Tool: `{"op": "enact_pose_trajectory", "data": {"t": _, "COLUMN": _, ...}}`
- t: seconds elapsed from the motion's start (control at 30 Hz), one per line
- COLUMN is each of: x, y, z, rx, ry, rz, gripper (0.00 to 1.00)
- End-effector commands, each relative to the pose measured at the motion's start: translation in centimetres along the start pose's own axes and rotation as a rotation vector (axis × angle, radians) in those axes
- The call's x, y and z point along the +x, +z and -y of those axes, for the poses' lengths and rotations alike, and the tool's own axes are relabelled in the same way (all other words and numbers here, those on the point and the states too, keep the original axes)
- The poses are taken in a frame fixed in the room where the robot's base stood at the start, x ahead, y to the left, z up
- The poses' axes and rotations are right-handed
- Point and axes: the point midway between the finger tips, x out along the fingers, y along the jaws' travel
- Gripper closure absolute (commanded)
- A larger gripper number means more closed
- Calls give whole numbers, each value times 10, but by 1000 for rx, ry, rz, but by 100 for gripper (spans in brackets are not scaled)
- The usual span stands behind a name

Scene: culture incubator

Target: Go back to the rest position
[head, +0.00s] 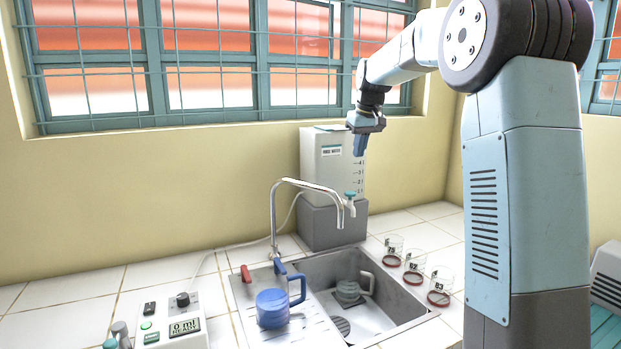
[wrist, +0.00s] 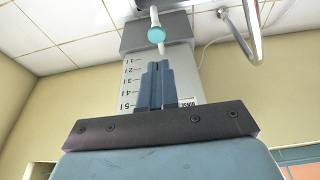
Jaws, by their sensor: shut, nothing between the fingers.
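My gripper (head: 360,148) is held high in front of the white water tank, pointing down, with its fingers together and nothing between them. In the wrist view my gripper (wrist: 158,70) shows its two blue fingers closed against the tank's scale. The white tank (head: 330,170) stands on a grey block behind the sink, with a teal-handled tap (head: 350,200) at its front. The tank (wrist: 187,60) and the tap's teal handle (wrist: 156,35) also show in the wrist view. The gripper appears apart from both.
A steel sink (head: 400,305) holds a greyish mug (head: 348,291); a blue mug (head: 272,308) stands on its drainboard. A curved faucet (head: 273,215) rises behind. Several labelled glass beakers (head: 414,262) stand right of the sink. A control box (head: 160,320) sits at left. A barred window is behind.

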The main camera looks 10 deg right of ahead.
Motion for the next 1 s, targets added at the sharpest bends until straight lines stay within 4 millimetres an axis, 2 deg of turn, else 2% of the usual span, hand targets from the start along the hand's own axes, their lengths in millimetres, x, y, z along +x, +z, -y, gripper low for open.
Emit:
{"op": "enact_pose_trajectory", "data": {"t": 0.03, "x": -11, "y": 12, "z": 7, "rx": 5, "ry": 9, "rz": -7, "gripper": 100}}
{"op": "enact_pose_trajectory", "data": {"t": 0.2, "x": -38, "y": 57, "z": 27, "rx": 36, "ry": 35, "rz": -23, "gripper": 100}}
{"op": "enact_pose_trajectory", "data": {"t": 0.5, "x": -72, "y": 145, "z": 58, "rx": 94, "ry": 74, "rz": -57, "gripper": 100}}
{"op": "enact_pose_trajectory", "data": {"t": 0.77, "x": -83, "y": 227, "z": 82, "rx": 149, "ry": 95, "rz": -93, "gripper": 100}}
{"op": "enact_pose_trajectory", "data": {"t": 1.0, "x": -80, "y": 304, "z": 102, "rx": 202, "ry": 106, "rz": -128, "gripper": 100}}
